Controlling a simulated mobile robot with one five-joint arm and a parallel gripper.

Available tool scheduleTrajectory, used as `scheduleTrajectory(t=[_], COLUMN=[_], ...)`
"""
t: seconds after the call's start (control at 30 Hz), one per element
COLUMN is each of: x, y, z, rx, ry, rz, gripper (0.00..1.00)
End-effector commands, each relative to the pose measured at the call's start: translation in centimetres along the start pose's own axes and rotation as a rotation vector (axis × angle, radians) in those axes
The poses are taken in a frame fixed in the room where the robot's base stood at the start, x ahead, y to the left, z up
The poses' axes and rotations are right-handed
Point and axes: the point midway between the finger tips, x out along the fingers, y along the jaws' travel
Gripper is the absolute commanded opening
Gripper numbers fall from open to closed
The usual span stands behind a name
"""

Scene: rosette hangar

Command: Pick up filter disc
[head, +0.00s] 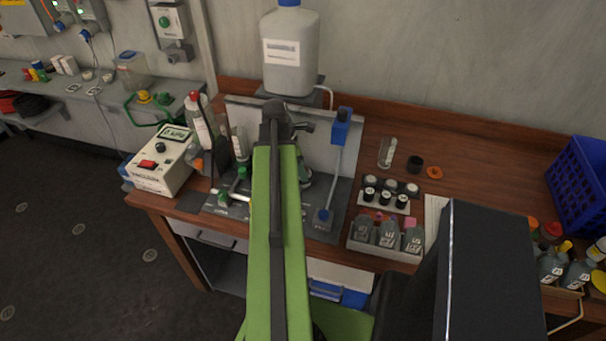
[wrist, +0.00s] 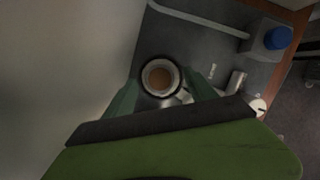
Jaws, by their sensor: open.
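In the wrist view a round brown disc (wrist: 160,77), which looks like the filter disc, lies inside a pale ring with a dark rim. My gripper (wrist: 162,92) is open, with one dark green finger on each side of this round holder. I cannot tell whether the fingers touch it or how far above it they are. In the head view my green arm reaches over the workbench and hides the disc and most of my gripper.
A large bottle (head: 291,55) stands at the back above the grey station. A white instrument box (head: 161,162) and a squeeze bottle (head: 199,120) stand left. A blue-topped post (head: 341,128) and a rack of dark bottles (head: 386,236) stand right. A blue crate (head: 582,188) is far right.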

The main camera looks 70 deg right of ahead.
Motion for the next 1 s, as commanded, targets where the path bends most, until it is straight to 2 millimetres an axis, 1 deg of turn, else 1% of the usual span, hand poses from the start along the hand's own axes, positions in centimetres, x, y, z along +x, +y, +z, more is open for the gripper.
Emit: scheduleTrajectory(t=[0.03, 0.07, 0.5, 0.53, 0.8, 1.0], x=[-0.1, -0.1, -0.1, -0.1, -0.2, -1.3], y=[0.0, 0.0, 0.0, 0.0, 0.0, 0.0], z=[0.0, 0.0, 0.0, 0.0, 0.1, 0.4], rx=[0.0, 0.0, 0.0, 0.0, 0.0, 0.0], ry=[0.0, 0.0, 0.0, 0.0, 0.0, 0.0], rz=[0.0, 0.0, 0.0, 0.0, 0.0, 0.0], gripper=[0.64, 0.6, 0.03, 0.01, 0.0, 0.01])
